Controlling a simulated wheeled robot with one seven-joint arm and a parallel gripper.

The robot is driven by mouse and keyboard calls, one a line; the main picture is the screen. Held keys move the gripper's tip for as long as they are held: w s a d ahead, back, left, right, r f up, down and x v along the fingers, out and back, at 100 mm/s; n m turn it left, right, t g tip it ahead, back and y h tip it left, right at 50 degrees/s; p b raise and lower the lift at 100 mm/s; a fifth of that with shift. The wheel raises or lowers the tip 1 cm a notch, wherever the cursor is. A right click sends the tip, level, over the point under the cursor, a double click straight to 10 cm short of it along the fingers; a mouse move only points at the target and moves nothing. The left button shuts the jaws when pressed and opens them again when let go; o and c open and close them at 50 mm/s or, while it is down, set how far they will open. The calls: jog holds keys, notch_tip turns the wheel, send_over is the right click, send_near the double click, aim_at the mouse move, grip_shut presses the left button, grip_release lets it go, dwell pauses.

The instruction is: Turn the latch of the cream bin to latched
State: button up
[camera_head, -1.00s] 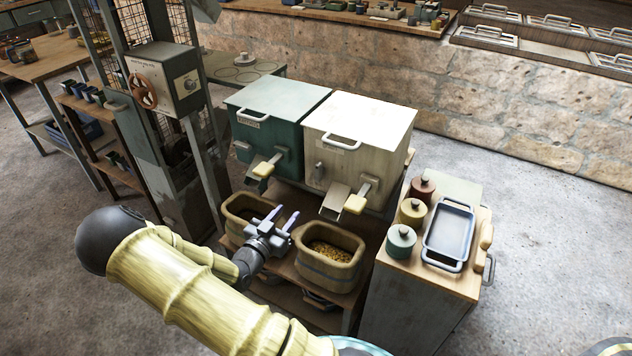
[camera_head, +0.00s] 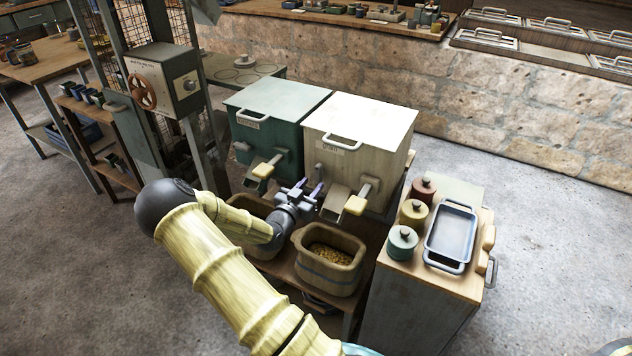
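The cream bin (camera_head: 378,148) stands on a wooden stand, beside a green bin to its left. Its front has a white handle, a label and a chute with a yellow-tipped lever (camera_head: 357,203). A small grey latch (camera_head: 319,170) sits at the left of its front face; its exact setting is too small to tell. My gripper (camera_head: 311,188) is in front of the cream bin's lower left front, just below the latch. Its two purple fingers are apart with nothing seen between them. Whether a fingertip touches the latch cannot be told.
The green bin (camera_head: 267,138) has its own yellow-tipped lever, close left of my gripper. Two tubs stand below; the right tub (camera_head: 329,263) holds yellowish bits. A cabinet (camera_head: 408,305) with lidded jars and a blue tray stands at the right. Open floor lies beyond it.

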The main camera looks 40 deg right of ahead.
aim_at(317, 179)
jog(key=shift+x, duration=1.95)
grip_shut()
